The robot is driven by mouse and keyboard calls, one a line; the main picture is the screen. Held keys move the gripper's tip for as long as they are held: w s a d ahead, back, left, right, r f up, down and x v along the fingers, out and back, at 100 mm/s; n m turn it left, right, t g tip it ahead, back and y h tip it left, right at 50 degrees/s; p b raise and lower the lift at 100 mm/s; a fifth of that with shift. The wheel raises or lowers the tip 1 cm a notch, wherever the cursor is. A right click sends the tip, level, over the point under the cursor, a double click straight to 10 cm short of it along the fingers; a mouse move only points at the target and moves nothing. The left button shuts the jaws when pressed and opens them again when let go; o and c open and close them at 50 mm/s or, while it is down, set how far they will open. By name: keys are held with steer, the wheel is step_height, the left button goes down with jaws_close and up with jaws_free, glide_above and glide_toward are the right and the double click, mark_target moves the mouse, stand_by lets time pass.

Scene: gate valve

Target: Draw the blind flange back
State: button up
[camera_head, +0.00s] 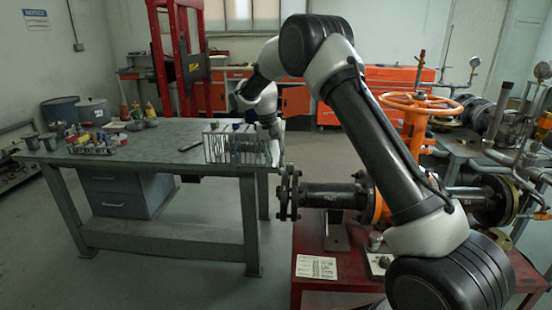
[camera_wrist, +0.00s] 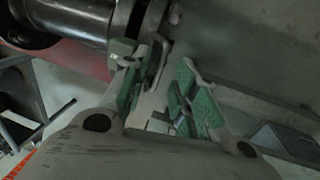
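The blind flange (camera_head: 284,195) is a dark bolted disc at the left end of the black pipe on the valve, upright in the head view. Its dark rim (camera_wrist: 157,28) shows at the top of the wrist view. My gripper (camera_head: 281,162) points down just above it, between the flange and the table edge. In the wrist view my gripper (camera_wrist: 160,78) has its two green-padded fingers apart. The left finger is close to the flange rim; the right one is clear of it. I cannot tell whether either touches. A thin grey bracket-like part shows between the fingers.
The gate valve's orange handwheel (camera_head: 420,103) stands right of my arm, above a red stand (camera_head: 312,268). A grey workbench (camera_head: 160,150) on the left carries a rack (camera_head: 236,144), pots and small parts. Floor is open in front of the bench.

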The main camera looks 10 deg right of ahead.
steer(key=shift+r, duration=0.1)
step_height(320, 180, up, 12)
steer(key=a, duration=0.2)
steer(key=shift+w+f, duration=0.2)
steer(key=shift+w, duration=0.2)
